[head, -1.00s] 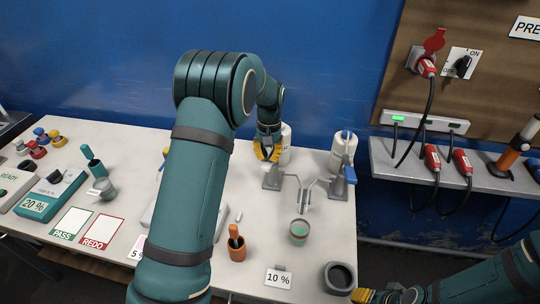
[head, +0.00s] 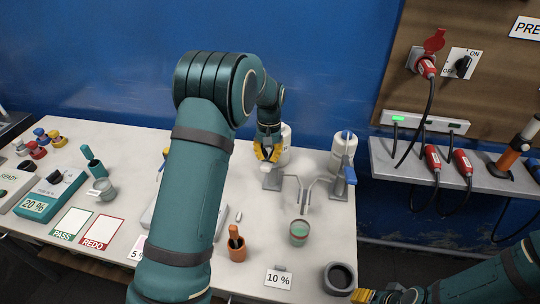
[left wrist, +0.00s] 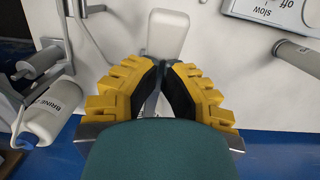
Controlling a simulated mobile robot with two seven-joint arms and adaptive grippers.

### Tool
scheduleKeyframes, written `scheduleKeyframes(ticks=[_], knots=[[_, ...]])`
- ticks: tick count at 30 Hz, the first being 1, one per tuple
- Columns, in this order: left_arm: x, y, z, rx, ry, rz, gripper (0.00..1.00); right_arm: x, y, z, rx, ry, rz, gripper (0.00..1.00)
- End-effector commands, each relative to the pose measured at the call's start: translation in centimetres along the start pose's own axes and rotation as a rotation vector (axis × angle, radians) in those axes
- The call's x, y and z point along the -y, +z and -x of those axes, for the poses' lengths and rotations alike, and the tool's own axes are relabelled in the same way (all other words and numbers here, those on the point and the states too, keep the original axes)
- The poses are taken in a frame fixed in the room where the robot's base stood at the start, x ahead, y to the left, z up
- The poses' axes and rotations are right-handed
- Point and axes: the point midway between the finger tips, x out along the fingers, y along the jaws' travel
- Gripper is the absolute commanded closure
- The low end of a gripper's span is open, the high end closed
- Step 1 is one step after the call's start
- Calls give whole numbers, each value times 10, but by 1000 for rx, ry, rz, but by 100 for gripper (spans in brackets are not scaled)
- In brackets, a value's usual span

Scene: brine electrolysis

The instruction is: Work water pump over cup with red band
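The water pump is the left of two white bottles (head: 285,140); my left gripper (head: 267,158) is in front of it. In the left wrist view my gripper's (left wrist: 162,64) fingertips are together, right by a white paddle-shaped lever (left wrist: 168,32); I cannot tell if they touch it. A small greenish cup (head: 299,230) stands below the thin spouts (head: 305,198); its band is too small to make out. The other pump bottle (head: 343,150) has a blue handle; the left wrist view shows a bottle marked BRINE (left wrist: 48,115). My right gripper (head: 366,296) is partly in view at the bottom edge.
An orange holder (head: 237,250) and a dark round pot (head: 339,278) stand near the cup, with a 10 % card (head: 278,279) between them. PASS (head: 72,223) and REDO (head: 102,232) mats lie to the left. A shelf (head: 450,172) with red plugs is at right.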

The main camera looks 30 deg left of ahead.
Motion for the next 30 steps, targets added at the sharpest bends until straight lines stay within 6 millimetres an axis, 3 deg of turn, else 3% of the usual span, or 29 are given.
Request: scheduleKeyframes(ticks=[5, 23, 30], knots=[[0, 0, -10, 2, 0, 0, 100, -2, 1, -6, 0, 0, 0, 53], [0, 0, -76, 2, 0, 1, 100, -16, 7, -47, 1, 7, -1, 53], [0, 1, -60, 0, 0, 1, 100, -11, 4, -35, -3, 7, -2, 53]])
